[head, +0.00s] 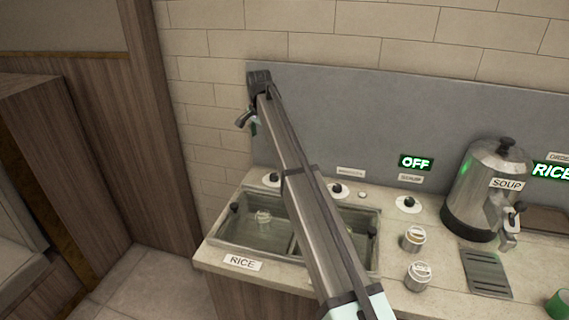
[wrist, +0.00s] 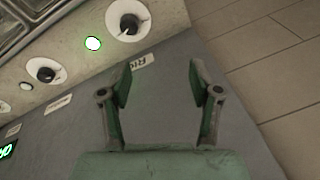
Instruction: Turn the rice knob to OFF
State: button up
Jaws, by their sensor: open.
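The rice knob (wrist: 128,24) is a dark knob on a round white dial, with a partly covered label (wrist: 140,70) starting "RIC" on the wall panel beside it. A round light (wrist: 93,43) glows beside this dial. In the head view the leftmost knob (head: 272,178) sits behind the left well, partly behind my arm. My gripper (wrist: 160,78) is open and empty, its two green-padded fingers apart. It is beside the dial and not touching it. In the head view my gripper (head: 244,119) is up and left of the knob. The knob's exact pointing is unclear.
A second knob (wrist: 46,72) follows along the counter, and a third (head: 408,204) lies below a green OFF sign (head: 416,162). The sink-like wells (head: 230,243) hold utensils. Jars (head: 413,239) and a soup urn (head: 487,185) stand at right. Tiled wall rises behind.

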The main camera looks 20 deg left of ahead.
aim_at(274, 175)
jog(key=w+d+m+g, duration=0.1)
jog(key=d+m+g, duration=0.15)
jog(key=d, duration=0.25)
jog(key=shift+t+h, duration=0.3)
jog(key=shift+t, duration=0.05)
jog(key=f+p, duration=0.1)
jog(key=f, duration=0.4)
jog(key=f+p, duration=0.2)
jog(key=f, duration=0.4)
jog(key=a+f+p, duration=0.1)
jog(key=f, duration=0.5)
jog(key=shift+w+p, duration=0.3)
jog(key=shift+c, duration=0.2)
jog(key=c, duration=1.1)
